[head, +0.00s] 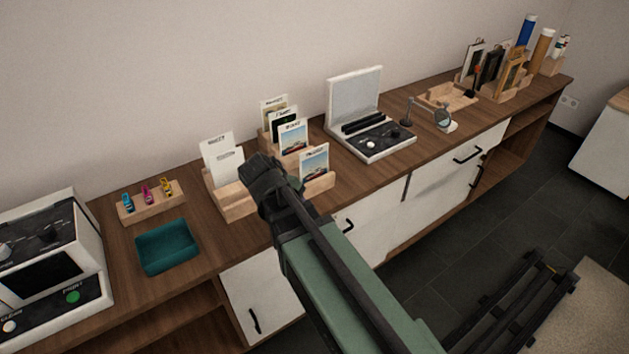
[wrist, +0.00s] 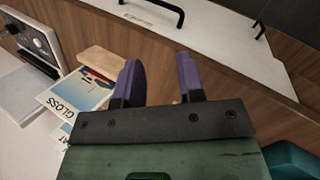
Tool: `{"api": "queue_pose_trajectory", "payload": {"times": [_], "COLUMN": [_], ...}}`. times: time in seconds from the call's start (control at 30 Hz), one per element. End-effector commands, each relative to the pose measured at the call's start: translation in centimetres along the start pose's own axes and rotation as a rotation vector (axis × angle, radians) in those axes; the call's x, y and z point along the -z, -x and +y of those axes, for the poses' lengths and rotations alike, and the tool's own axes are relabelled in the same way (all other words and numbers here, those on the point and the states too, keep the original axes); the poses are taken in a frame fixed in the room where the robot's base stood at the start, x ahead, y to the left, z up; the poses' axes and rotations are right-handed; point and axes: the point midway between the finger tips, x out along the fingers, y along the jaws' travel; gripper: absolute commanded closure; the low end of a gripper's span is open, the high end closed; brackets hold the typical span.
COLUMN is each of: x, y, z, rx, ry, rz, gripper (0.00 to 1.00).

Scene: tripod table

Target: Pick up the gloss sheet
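The gloss sheet (wrist: 78,92), a card with a blue-and-red picture and the printed word GLOSS, stands in a wooden holder (wrist: 100,62) at the left of the wrist view. In the head view, the front picture card (head: 314,161) in the stepped wooden rack (head: 320,186) appears to be this sheet; its label is too small to read. My gripper (wrist: 160,82) is open, its two purple fingers apart with nothing between them. It is beside the sheet, not touching it. In the head view my gripper (head: 262,172) hides part of the racks, and its fingers are hard to make out.
More cards (head: 293,135) stand behind in the same rack. A rack with white cards (head: 222,160) is close to my gripper. A teal tray (head: 168,247), a printer (head: 50,265) and an open-lidded device (head: 368,138) share the wooden counter. Cabinet handles stick out below its front edge.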

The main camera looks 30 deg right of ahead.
Motion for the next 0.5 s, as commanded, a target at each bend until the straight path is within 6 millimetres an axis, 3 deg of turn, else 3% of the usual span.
{"api": "queue_pose_trajectory", "payload": {"times": [0.03, 0.1, 0.2, 0.3, 0.5], "x": [3.3, 5.7, 8.9, 10.9, 11.2], "y": [-3.7, -4.3, -2.7, -0.2, 2.0], "z": [0.7, 3.1, 5.4, 6.3, 6.9], "rx": [-0.144, -0.354, -0.560, -0.655, -0.684], "ry": [0.179, 0.461, 0.772, 0.942, 1.013], "rz": [-0.081, -0.263, -0.564, -0.807, -0.937], "gripper": [0.65, 0.65, 0.65, 0.65, 0.65]}}
